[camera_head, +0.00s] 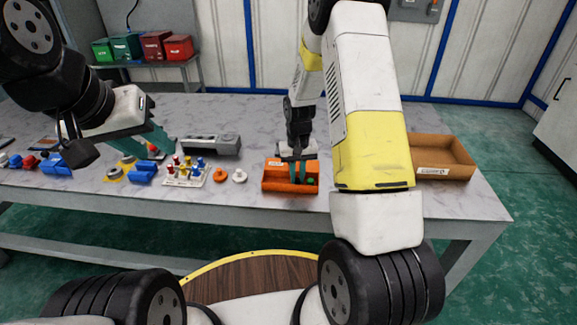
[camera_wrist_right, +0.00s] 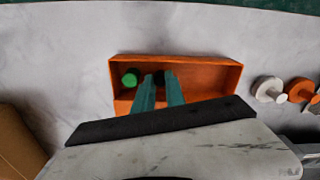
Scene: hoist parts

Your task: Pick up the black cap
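The black cap (camera_wrist_right: 158,79) is a small dark shape inside the orange bin (camera_wrist_right: 205,61) in the right wrist view, between my right gripper's two teal fingertips (camera_wrist_right: 160,76). Whether the fingers press on it cannot be told. In the head view the right gripper (camera_head: 297,172) reaches down into the orange bin (camera_head: 277,187), and the black cap cannot be made out. A green cap (camera_wrist_right: 131,78) is in the bin, left of the fingers.
Right of the bin stands an empty brown tray (camera_head: 445,157). Left of it are an orange knobbed part (camera_head: 220,175), a white knobbed part (camera_head: 239,176), a white rack of coloured pegs (camera_head: 186,178), a grey block (camera_head: 212,145) and blue parts (camera_head: 141,174).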

